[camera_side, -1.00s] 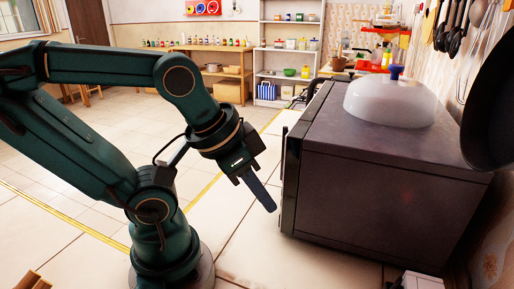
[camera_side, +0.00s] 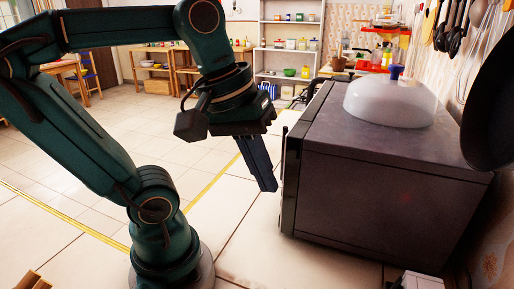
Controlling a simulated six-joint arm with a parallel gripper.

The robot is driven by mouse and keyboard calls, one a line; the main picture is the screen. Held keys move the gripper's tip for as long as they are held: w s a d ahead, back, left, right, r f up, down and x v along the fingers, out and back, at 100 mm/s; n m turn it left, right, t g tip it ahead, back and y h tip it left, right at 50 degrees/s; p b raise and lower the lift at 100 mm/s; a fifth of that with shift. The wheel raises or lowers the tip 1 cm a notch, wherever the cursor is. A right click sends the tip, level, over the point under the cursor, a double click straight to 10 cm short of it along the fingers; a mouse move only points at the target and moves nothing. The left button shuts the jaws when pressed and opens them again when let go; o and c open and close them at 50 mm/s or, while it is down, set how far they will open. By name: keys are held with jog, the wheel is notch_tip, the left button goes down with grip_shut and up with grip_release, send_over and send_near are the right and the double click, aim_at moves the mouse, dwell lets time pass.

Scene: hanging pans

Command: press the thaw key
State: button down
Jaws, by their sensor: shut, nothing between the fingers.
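A dark microwave-like oven (camera_side: 385,185) stands at the right, seen from its side. Its front face (camera_side: 290,185) points left toward my arm and shows only as a thin edge. The thaw key is not visible from this angle. My gripper (camera_side: 270,188) is shut and empty. Its fingers point down and a little right, close in front of the oven's front face. A narrow gap appears between the fingertips and the front; whether they touch anything cannot be told.
A white dome cover (camera_side: 390,101) with a blue knob sits on the oven. A black pan (camera_side: 492,110) and several utensils (camera_side: 457,25) hang at the right. White shelves (camera_side: 291,50) stand at the back.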

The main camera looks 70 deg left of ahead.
jog(key=w+a+r+n+g+h, duration=0.2)
jog(key=w+a+r+n, duration=0.4)
jog(key=n, duration=0.6)
jog(key=s+a+n+t, duration=0.1)
jog(key=a+n, duration=0.5)
jog(key=a, duration=0.7)
jog(key=shift+s+n, duration=0.4)
jog(key=shift+s, duration=0.05)
jog(key=shift+d, duration=0.1)
jog(key=w+d+f, duration=0.5)
jog(key=f, duration=0.4)
jog(key=shift+w+d, duration=0.2)
